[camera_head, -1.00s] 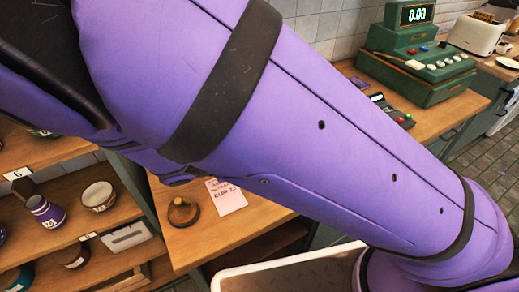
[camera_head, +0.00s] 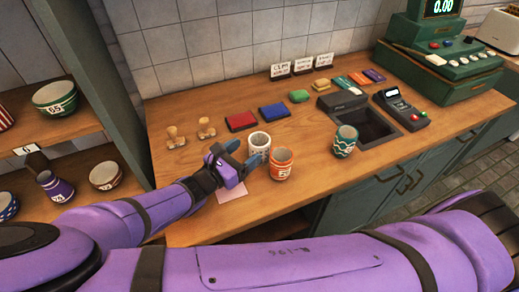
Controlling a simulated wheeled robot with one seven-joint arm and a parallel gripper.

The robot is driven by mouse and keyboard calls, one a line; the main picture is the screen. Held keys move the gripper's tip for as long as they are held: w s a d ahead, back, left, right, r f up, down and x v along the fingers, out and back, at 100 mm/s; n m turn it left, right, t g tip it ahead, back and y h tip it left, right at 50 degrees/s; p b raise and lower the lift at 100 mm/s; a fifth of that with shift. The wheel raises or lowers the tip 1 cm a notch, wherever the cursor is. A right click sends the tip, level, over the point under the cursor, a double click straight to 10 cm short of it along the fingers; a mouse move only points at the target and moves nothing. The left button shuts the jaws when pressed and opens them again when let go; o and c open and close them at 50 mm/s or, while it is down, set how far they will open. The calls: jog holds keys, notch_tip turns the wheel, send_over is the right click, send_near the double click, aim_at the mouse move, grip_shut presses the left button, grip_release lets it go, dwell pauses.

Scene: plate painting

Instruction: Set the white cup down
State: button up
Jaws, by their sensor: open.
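The white cup (camera_head: 259,143) with dark markings stands upright on the wooden counter (camera_head: 205,223). My gripper (camera_head: 243,154), with blue fingers, is open just to the left of the cup. Its fingertips are very close to the cup; I cannot tell whether they touch it. An orange-red cup (camera_head: 281,165) with white bands stands right beside the white cup, to its front right. The lower left side of the white cup is partly hidden by a finger and its lower right by the orange-red cup.
A green and white cup (camera_head: 345,143) stands farther right, before a dark recessed bin (camera_head: 368,127). Red (camera_head: 240,122) and blue (camera_head: 274,112) pads lie behind. Wooden stamps (camera_head: 205,127) stand left. A pink paper (camera_head: 231,193) lies under my gripper. A green cash register (camera_head: 445,55) stands back right.

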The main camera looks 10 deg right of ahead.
aim_at(252, 146)
jog(key=shift+x, duration=2.25)
jog(key=c, duration=0.8)
